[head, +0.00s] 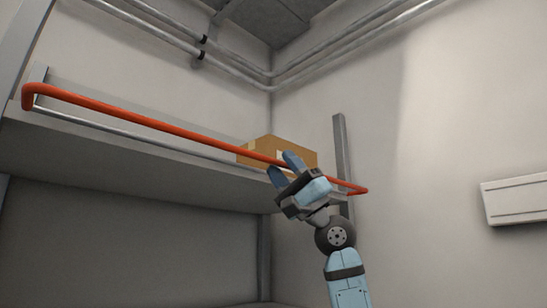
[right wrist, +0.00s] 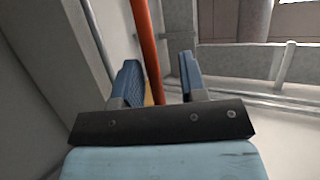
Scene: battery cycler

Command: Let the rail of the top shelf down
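The orange rail (head: 150,122) runs along the front of the top shelf (head: 100,155), raised above the shelf's front edge, with bent ends at left and right. My right gripper (head: 282,166) is at the rail's right part, fingers pointing up and left. In the right wrist view the rail (right wrist: 147,50) passes between the two open blue fingers (right wrist: 157,80), with gaps visible beside it. The fingers do not appear closed on it. My left gripper is not in view.
A cardboard box (head: 270,148) stands on the shelf's right end behind the rail. A grey post (head: 341,140) rises at the shelf's right end. Pipes (head: 235,62) run high along the walls. A white wall unit (head: 515,200) is at far right.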

